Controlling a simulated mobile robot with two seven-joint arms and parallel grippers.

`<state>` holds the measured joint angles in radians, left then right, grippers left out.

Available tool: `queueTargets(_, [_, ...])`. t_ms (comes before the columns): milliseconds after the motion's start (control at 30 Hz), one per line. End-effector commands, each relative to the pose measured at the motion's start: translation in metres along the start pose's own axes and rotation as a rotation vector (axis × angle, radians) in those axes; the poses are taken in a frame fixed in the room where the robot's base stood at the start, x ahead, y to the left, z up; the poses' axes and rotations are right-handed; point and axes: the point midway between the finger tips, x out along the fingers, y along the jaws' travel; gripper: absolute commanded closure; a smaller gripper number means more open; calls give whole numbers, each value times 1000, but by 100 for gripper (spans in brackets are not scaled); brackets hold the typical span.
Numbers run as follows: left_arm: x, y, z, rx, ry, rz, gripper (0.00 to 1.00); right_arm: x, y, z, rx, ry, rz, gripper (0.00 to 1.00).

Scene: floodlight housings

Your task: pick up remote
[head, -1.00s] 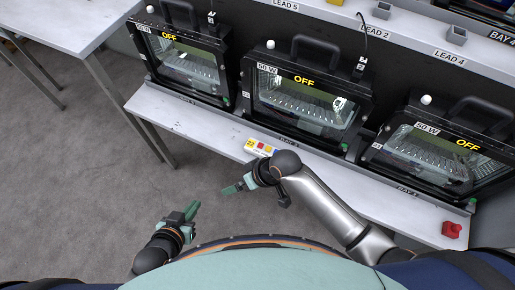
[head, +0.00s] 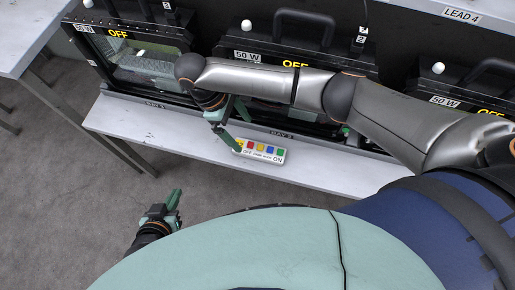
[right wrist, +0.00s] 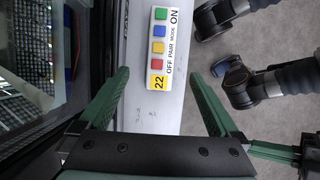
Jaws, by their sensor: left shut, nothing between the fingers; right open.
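The remote (head: 264,151) is a white bar with red, yellow, blue and green buttons, lying on the narrow grey shelf below the housings. In the right wrist view the remote (right wrist: 164,50) shows a yellow "22" label and the words OFF, PAIR, MODE and ON. My right gripper (head: 239,127) is open at the remote's left end, and a finger covers part of that end in the head view. In the right wrist view the open fingers (right wrist: 160,74) stand either side of the remote's "22" end, with nothing held. My left gripper (head: 173,202) is shut and empty over the floor.
Black floodlight housings with handles and OFF signs stand behind the shelf (head: 190,146), including one at left (head: 140,60) and one at right (head: 480,105). A grey table (head: 25,35) is at the far left. Open floor (head: 60,200) lies in front.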

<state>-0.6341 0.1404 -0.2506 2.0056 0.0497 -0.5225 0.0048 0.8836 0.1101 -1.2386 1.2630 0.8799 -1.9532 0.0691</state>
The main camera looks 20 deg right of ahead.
Motion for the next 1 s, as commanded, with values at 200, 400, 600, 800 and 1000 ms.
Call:
queueTargets(200, [5,1,2,4,-3,5,100,32,0,0,0,1,0,3])
queueTargets(400, [8,1,0,7,4,5,100,49,-1,0,0,1,0,3])
queueTargets(600, [11,0,4,8,6,5,100,79,-2,0,0,1,0,3])
queueTargets(800, [9,-1,8,6,1,3,100,88,-2,0,-1,4,1,3])
queueTargets(1000, [8,0,12,4,-7,2,100,88,-2,0,-1,4,1,8])
